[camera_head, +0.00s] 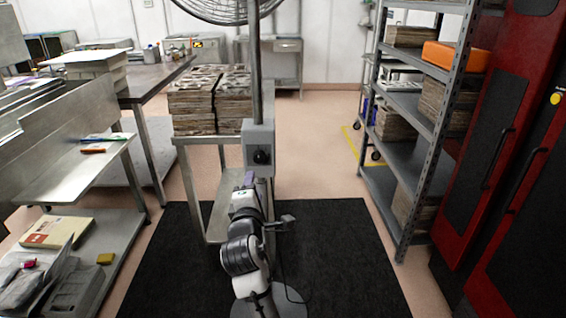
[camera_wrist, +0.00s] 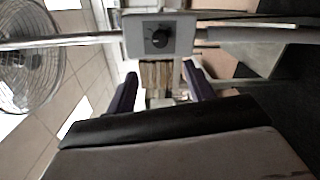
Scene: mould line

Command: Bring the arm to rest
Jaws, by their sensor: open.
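My arm stands in the lower middle of the head view, and my gripper (camera_head: 247,180) is at its upper end, just below and left of a grey control box. In the wrist view my gripper's (camera_wrist: 161,82) two dark purple fingers are spread apart with nothing between them. The grey control box (camera_head: 259,147) with a round black knob is on the fan's post, and it also shows beyond the fingers in the wrist view (camera_wrist: 181,38). I cannot tell the exact gap between fingers and box.
The fan (camera_head: 222,8) tops the post. Brown stacks (camera_head: 192,104) lie on a metal cart (camera_head: 195,190) close behind. A steel bench (camera_head: 75,170) is at left, a grey shelf rack (camera_head: 412,175) and red cabinets (camera_head: 520,190) at right. The black mat (camera_head: 350,250) is clear right of my arm.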

